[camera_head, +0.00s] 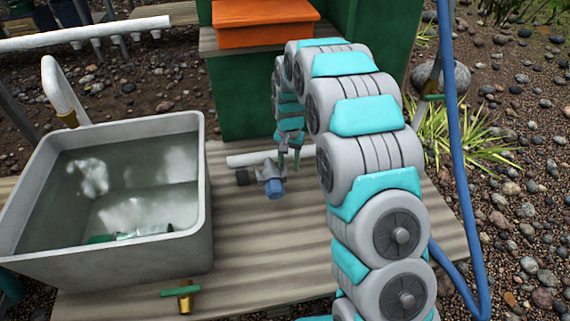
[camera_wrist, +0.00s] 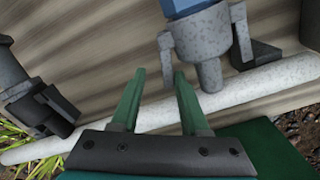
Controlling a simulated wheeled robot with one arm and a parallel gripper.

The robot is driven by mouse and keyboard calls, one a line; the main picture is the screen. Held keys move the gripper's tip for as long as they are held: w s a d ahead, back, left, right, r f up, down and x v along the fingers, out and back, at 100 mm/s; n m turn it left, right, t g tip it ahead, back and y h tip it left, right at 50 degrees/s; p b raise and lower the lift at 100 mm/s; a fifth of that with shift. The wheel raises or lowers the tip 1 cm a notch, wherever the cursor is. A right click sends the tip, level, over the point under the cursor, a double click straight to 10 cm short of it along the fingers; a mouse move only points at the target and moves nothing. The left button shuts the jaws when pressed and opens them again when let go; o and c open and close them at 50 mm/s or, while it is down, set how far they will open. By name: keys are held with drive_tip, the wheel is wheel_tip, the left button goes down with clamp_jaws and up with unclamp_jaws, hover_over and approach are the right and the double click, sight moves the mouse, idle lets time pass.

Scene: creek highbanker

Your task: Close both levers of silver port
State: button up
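The silver port (camera_head: 270,174) lies on the wooden deck beside a white pipe, with a blue part (camera_head: 273,189) at its end. In the wrist view, the speckled silver port (camera_wrist: 208,72) is just beyond my fingers, its blue part (camera_wrist: 188,6) at the top edge. One lever (camera_wrist: 166,45) shows on its left side and another (camera_wrist: 241,31) on its right; both stand out from the body. My gripper (camera_wrist: 159,74) has two green fingers spread apart with nothing between them. The right finger is near the port; contact cannot be told. In the head view my gripper (camera_head: 289,153) is just behind the port.
A dark coupling (camera_wrist: 42,108) with levers lies left in the wrist view. A black fitting (camera_head: 243,177) sits beside the port. The white pipe (camera_wrist: 275,78) crosses under my fingers. A water-filled grey tub (camera_head: 207,190) stands left, a green-and-orange box (camera_head: 262,28) behind, a blue hose (camera_head: 455,130) right.

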wheel_tip(320, 180, up, 9)
drive_tip(key=s+d+m, duration=0.2)
drive_tip(key=m, duration=0.2)
drive_tip(key=s+r+n+p, duration=0.3)
drive_tip(key=s+r+n, duration=0.8)
drive_tip(key=s, duration=0.4)
drive_tip(key=shift+s+d+r+g, duration=0.4)
drive_tip(key=shift+d, duration=0.05)
